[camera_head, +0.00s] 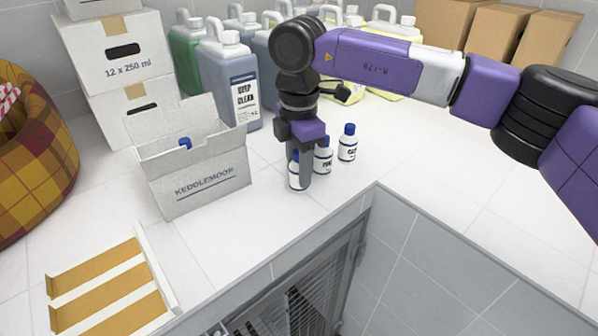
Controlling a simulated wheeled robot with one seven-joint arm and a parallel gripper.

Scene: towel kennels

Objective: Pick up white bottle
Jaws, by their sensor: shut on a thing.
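Three small white bottles with blue caps and dark lettering stand in a row on the white counter: the front bottle (294,178), the middle bottle (326,163) and the back bottle (348,148). My gripper (302,176) points straight down and is shut on the front bottle. Its finger hides the right side and much of the cap of that bottle. The bottle is upright, and I cannot tell whether it touches the counter.
An open grey box (200,187) marked KEDDLEMOOR stands left, a blue cap (185,142) inside. Large jugs (230,80) and cartons (125,65) stand behind. A divided tray (110,290) lies front left, a plaid basket (40,160) far left. The counter edge drops off in front.

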